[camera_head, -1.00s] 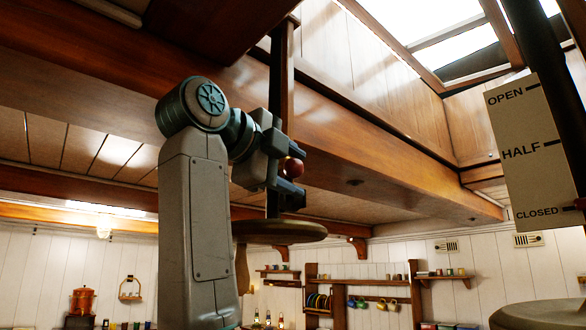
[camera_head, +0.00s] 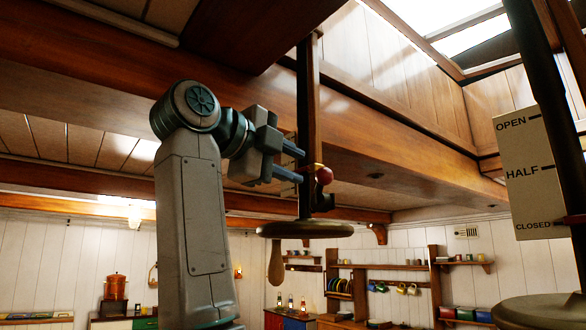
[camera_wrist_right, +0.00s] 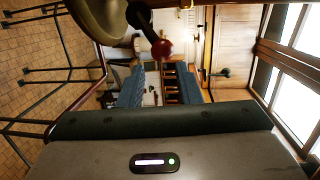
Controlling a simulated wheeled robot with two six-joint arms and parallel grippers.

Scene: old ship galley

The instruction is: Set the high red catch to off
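The red ball-shaped knob (camera_head: 324,175) sits on the right side of a dark upright post (camera_head: 307,120), next to a yellowish band. In the right wrist view the red knob (camera_wrist_right: 162,49) shows just beyond the fingertips, on a dark curved arm. My right gripper (camera_head: 297,164) is open and empty, left of the knob, with its fingers pointing towards the post. In the wrist view its two blue fingers (camera_wrist_right: 160,84) stand apart with a gap between them. A pale plate (camera_head: 290,137) behind the gripper is mostly hidden, and no marking on it is readable. My left gripper is out of view.
A round wooden disc (camera_head: 305,229) surrounds the post below the knob. A plate marked OPEN, HALF and CLOSED (camera_head: 530,172) stands by another post at right, above a second disc (camera_head: 545,312). A wooden beam (camera_head: 400,143) runs overhead. Shelves (camera_head: 385,267) line the far wall.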

